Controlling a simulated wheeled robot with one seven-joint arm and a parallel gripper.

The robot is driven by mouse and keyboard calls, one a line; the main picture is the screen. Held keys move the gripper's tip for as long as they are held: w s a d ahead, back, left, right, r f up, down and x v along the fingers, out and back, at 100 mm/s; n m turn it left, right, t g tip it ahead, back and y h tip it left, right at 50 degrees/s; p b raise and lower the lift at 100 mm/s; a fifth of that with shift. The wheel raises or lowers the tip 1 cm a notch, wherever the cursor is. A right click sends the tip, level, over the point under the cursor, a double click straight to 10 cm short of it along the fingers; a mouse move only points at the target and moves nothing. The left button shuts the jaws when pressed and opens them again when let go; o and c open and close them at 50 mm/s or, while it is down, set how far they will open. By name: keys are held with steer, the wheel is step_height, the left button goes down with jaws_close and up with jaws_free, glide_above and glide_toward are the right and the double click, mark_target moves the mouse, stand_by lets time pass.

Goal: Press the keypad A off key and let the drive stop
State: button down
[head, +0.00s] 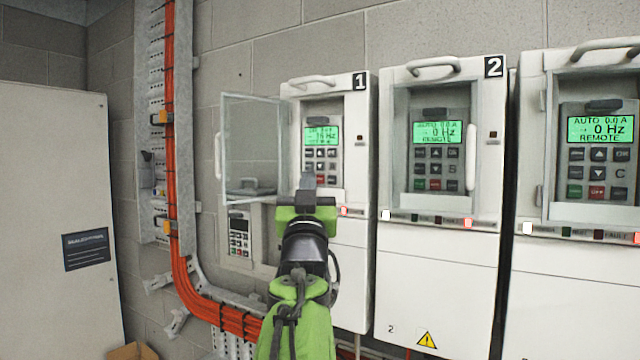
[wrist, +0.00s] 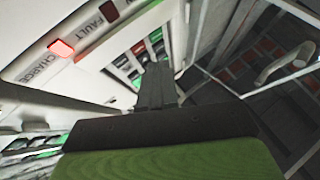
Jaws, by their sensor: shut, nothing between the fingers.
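Keypad A (head: 321,153) sits in the recess of drive 1, whose clear door (head: 247,145) stands swung open to the left. Its green display (head: 321,135) is lit and appears to read 16 Hz. My gripper (head: 308,181) is shut and empty, with its fingertips in front of the keypad's lower left. The off key cannot be told apart clearly, as my fingers cover part of the bottom row. In the wrist view, my shut fingers (wrist: 155,85) point toward green, red and dark keys; contact cannot be told.
Drive 2 (head: 435,270) and a third drive (head: 580,290) stand to the right, both displays reading 0 Hz. Another small keypad (head: 240,233) is lower left behind the open door. Orange cables (head: 170,130) run down the wall beside a grey cabinet (head: 50,220).

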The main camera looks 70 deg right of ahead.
steer(key=a, duration=0.1)
steer(key=a+b, duration=0.1)
steer(key=a, duration=0.1)
steer(key=a+b, duration=0.1)
steer(key=shift+w+a, duration=0.2)
steer(key=shift+w, duration=0.1)
stand_by(1.3)
steer(key=w+a+f+n+t+y, duration=0.1)
steer(key=w+a+f+n+y, duration=0.1)
steer(key=w+a+f+y, duration=0.4)
steer(key=w+a+f+n+t+y, duration=0.1)
steer(key=w+a+f+n+y, duration=0.2)
steer(key=a+f, duration=0.45)
steer(key=w+a+f+n+t+y, duration=0.2)
steer(key=w+a+f+y, duration=0.1)
steer(key=a+f+y, duration=0.35)
steer(key=s+a+f+n+g+y, duration=0.3)
steer(key=s+a+f+g+y, duration=0.1)
steer(key=s+a+f, duration=0.3)
steer(key=s+a+f+n+g+y, duration=0.3)
steer(key=s+a+f, duration=0.4)
steer(key=a+f, duration=0.5)
step_height(320, 180, down, 4)
steer(key=shift+s+r+g+y, duration=0.15)
steer(key=shift+s+g+y, duration=0.1)
steer(key=shift+g+y, duration=0.2)
